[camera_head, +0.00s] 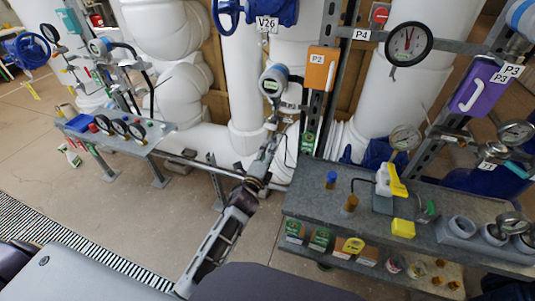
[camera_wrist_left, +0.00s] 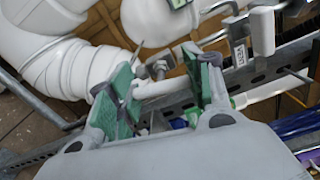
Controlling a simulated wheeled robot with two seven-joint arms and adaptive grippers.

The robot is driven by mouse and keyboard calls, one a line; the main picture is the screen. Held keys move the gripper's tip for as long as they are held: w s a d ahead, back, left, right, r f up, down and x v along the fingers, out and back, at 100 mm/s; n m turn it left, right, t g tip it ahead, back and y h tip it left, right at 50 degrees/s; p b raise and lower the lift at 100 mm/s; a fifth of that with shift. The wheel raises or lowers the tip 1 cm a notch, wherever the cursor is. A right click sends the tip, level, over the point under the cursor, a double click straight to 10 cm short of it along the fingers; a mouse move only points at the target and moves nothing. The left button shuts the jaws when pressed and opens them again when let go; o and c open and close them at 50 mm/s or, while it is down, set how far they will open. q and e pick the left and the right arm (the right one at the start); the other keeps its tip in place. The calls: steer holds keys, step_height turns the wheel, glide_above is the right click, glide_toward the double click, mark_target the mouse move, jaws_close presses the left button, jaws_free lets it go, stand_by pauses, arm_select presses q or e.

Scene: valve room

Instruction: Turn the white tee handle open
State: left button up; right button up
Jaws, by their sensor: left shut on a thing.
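The white tee handle (camera_wrist_left: 155,88) shows in the left wrist view as a short white bar on a metal stem. It lies between the green-padded fingers of my left gripper (camera_wrist_left: 162,92), which are shut on it. In the head view my left arm reaches up from the bottom middle, and the left gripper (camera_head: 279,122) is small and just below a blue round transmitter (camera_head: 272,82). The handle is hard to make out there, so its exact angle cannot be told. My right gripper is not in view.
A grey bench (camera_head: 330,205) with bottles, a yellow block (camera_head: 403,228) and tools stands to the right of my left arm. A metal upright with an orange box (camera_head: 320,68) stands close right of the gripper.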

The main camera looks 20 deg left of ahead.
arm_select(q)
steer(key=shift+n, duration=0.9)
steer(key=shift+f+n, duration=0.1)
steer(key=shift+n, duration=0.2)
steer(key=o, duration=1)
steer(key=shift+o, duration=0.2)
steer(key=s, duration=1.2)
steer(key=shift+a, duration=0.25)
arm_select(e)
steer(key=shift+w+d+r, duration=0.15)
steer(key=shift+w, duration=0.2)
